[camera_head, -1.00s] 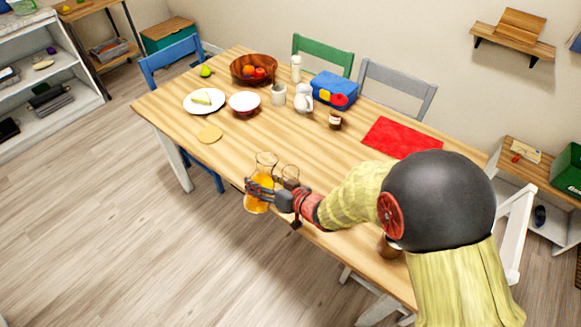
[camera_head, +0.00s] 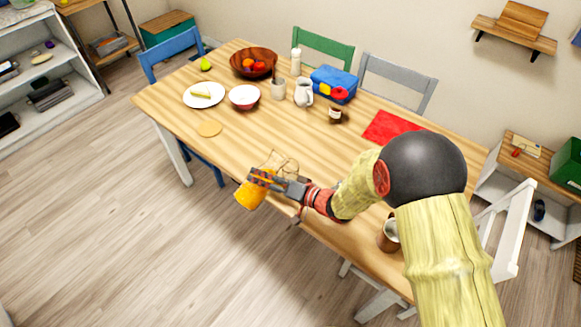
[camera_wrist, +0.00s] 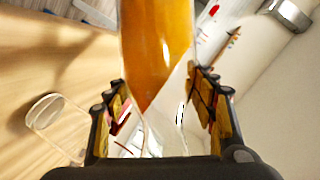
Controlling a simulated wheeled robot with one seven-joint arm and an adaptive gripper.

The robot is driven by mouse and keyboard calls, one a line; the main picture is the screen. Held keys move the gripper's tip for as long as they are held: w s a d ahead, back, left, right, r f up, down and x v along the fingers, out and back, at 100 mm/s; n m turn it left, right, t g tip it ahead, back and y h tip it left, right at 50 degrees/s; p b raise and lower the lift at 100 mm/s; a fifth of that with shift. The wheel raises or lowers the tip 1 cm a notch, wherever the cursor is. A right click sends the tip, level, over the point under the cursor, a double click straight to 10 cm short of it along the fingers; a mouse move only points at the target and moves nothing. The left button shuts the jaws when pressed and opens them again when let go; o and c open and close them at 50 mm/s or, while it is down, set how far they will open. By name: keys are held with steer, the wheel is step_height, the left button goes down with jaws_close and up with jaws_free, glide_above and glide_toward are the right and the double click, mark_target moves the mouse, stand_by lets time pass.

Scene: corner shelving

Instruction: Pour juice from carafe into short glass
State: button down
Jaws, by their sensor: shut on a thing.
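My gripper (camera_head: 264,179) is shut on the clear glass carafe (camera_head: 249,196), at the table's near edge. The carafe is tilted, its base to the lower left and its mouth to the upper right. Orange juice fills the base end. In the wrist view the carafe (camera_wrist: 157,50) stands between my fingers (camera_wrist: 155,86), and the juice has a slanted surface. The short glass (camera_head: 291,169) is on the table beside the carafe's mouth, partly overlapped and hard to make out. It shows at the left of the wrist view (camera_wrist: 57,124), clear and apparently empty. No juice stream is visible.
A brown mug (camera_head: 388,236) stands near my arm. The table's middle is clear.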

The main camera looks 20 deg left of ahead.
steer(key=shift+a+f+m+y+b, duration=0.1)
steer(key=shift+f+m+y+b, duration=0.25)
steer(key=shift+m+b, duration=0.2)
steer(key=shift+f+m+b, duration=0.15)
steer(key=shift+m+b, duration=0.1)
steer(key=shift+b, duration=0.05)
steer(key=shift+s+r+m+y, duration=0.1)
steer(key=shift+r+m+y, duration=0.4)
steer(key=shift+m, duration=0.2)
stand_by(2.7)
